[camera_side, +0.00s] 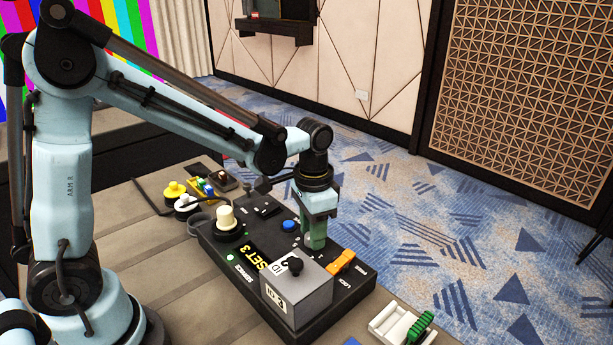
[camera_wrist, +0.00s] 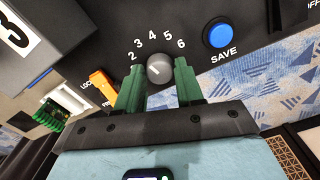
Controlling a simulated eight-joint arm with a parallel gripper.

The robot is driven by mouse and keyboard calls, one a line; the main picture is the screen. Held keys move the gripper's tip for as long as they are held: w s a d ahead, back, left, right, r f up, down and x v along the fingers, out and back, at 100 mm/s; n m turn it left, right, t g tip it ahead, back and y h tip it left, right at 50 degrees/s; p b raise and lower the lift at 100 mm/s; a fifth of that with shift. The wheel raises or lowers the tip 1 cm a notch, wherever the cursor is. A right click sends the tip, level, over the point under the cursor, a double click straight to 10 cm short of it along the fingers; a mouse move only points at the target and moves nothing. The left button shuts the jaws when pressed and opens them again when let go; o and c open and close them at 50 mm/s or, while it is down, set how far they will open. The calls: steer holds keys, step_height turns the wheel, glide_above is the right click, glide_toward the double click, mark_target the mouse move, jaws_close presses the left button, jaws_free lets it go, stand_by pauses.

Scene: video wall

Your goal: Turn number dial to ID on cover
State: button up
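The number dial (camera_wrist: 159,69) is a small round grey knob on the black console (camera_side: 228,262), with numbers 2 to 6 visible around it. A pale mark on it seems to point to the lower left; I cannot read its setting surely. The grey box-shaped cover (camera_side: 297,290) has a black knob on top and a white ID label with a large digit, partly hidden in the side view. In the wrist view the cover (camera_wrist: 45,45) shows what looks like a 3. My gripper (camera_wrist: 158,66) points down at the dial, green fingers apart on either side; contact is unclear.
A blue SAVE button (camera_wrist: 219,33) is right of the dial. An orange switch (camera_side: 342,261) lies near the cover. A cream knob (camera_side: 227,222) stands at the console's left. A white holder with a green part (camera_side: 403,324) is at the front right.

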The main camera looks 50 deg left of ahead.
steer(key=o, duration=0.3)
step_height(320, 180, up, 12)
steer(key=shift+r, duration=0.1)
stand_by(0.7)
steer(key=s+a+f+n+t, duration=0.1)
steer(key=s+t, duration=0.1)
steer(key=s, duration=0.1)
steer(key=s+a+f+n+t, duration=0.1)
steer(key=s+f+t, duration=0.1)
steer(key=s+a+f+n+t, duration=0.1)
steer(key=s+t, duration=0.2)
steer(key=shift+s+a+f+n, duration=0.25)
steer(key=shift+s+a+n, duration=0.05)
steer(key=shift+a+n, duration=0.1)
